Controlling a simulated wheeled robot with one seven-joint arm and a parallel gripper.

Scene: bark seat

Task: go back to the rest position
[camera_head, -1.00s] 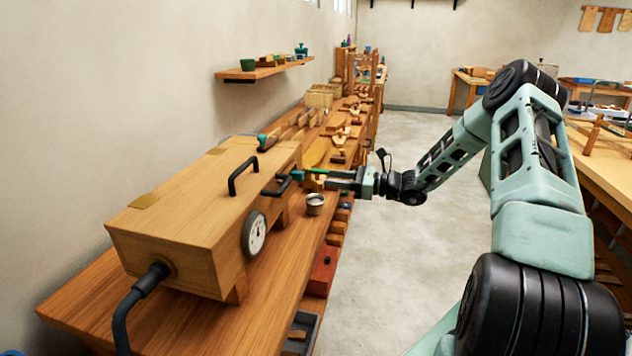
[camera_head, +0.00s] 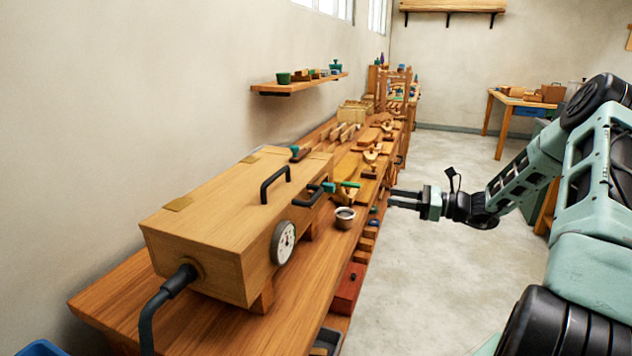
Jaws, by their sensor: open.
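My gripper (camera_head: 392,197) is at the middle right, over the floor just off the bench's edge. Its two dark fingers are apart and empty, pointing left toward the wooden box. My arm stretches in from the right side. The wooden box (camera_head: 215,228) has black handles, a round dial (camera_head: 284,242) and a thick black hose (camera_head: 160,305).
The workbench (camera_head: 125,290) runs away along the left wall, with wooden parts along it. A small metal cup (camera_head: 344,217) stands near its edge. A shelf (camera_head: 300,84) hangs above. Open floor (camera_head: 430,270) lies to the right. Another table (camera_head: 520,101) stands at the back.

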